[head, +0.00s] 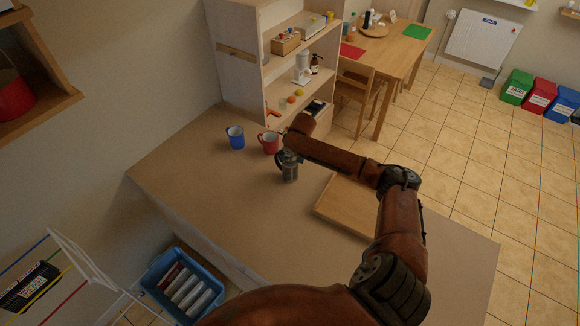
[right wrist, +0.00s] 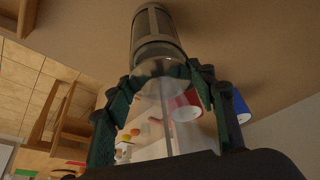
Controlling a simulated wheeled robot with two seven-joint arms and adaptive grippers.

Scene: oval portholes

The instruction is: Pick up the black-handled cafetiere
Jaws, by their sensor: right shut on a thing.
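The cafetiere (head: 290,173) is a clear glass and dark metal pot on or just above the brown counter; I cannot tell if its base touches. My right gripper (head: 289,156) comes down over its upper part. In the right wrist view the cafetiere (right wrist: 157,33) lies between the two dark green fingers of my right gripper (right wrist: 165,82), which are shut on it. Its glass and a thin central rod show there. Its handle cannot be made out. My left gripper is in neither view.
A blue mug (head: 236,138) and a red mug (head: 268,143) stand close behind the cafetiere, to the left. A wooden tray (head: 345,205) lies to its right. A shelf unit (head: 240,80) stands at the counter's back. The counter's left front is clear.

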